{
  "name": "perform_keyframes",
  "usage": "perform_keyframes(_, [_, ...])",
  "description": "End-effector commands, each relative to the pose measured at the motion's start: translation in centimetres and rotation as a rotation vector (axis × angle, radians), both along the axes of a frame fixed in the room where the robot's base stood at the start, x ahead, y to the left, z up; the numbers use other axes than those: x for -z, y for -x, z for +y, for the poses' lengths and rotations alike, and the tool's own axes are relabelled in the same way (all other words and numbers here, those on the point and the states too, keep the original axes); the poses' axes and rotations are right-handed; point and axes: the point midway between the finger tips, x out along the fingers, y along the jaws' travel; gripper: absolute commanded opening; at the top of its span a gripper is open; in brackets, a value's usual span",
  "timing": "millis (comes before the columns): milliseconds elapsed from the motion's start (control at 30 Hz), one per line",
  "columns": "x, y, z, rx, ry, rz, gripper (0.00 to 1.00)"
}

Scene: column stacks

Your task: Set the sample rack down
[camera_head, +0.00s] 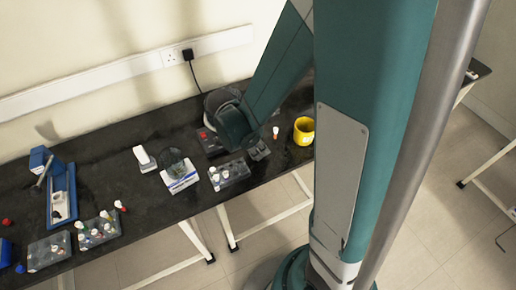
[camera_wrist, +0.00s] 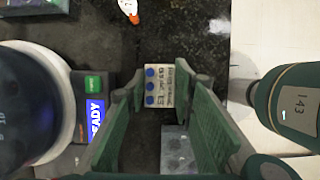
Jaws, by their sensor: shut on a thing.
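My gripper (camera_wrist: 165,95) points down, its two green fingers on either side of a small beige block with three blue round tops and handwritten lines (camera_wrist: 158,87). This looks like the sample rack; I cannot tell how firmly each finger touches it. A grey plate with round holes (camera_wrist: 178,150) shows lower between the fingers. In the head view my gripper is low over the dark bench (camera_head: 123,183), left of the yellow mug, largely hidden by my arm. A grey holed piece (camera_head: 259,152) shows there; the beige block cannot be made out.
A device with a lit READY screen (camera_wrist: 96,118) stands close to the left of my gripper. An orange-capped vial (camera_head: 276,132) and a yellow mug (camera_head: 304,131) stand to the right. A grey rack with vials (camera_head: 230,173) is nearby. The bench's front edge is close.

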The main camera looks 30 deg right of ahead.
Motion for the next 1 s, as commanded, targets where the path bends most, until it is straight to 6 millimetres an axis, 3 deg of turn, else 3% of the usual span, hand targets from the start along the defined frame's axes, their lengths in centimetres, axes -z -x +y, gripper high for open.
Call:
perform_keyframes(367, [0.37,-0.02,0.00,0.000,0.000,0.000,0.13])
perform_keyframes(400, [0.35,-0.02,0.00,0.000,0.000,0.000,0.28])
perform_keyframes(500, [0.28,-0.02,0.00,0.000,0.000,0.000,0.40])
perform_keyframes(1000, [-0.05,-0.02,0.00,0.000,0.000,0.000,0.40])
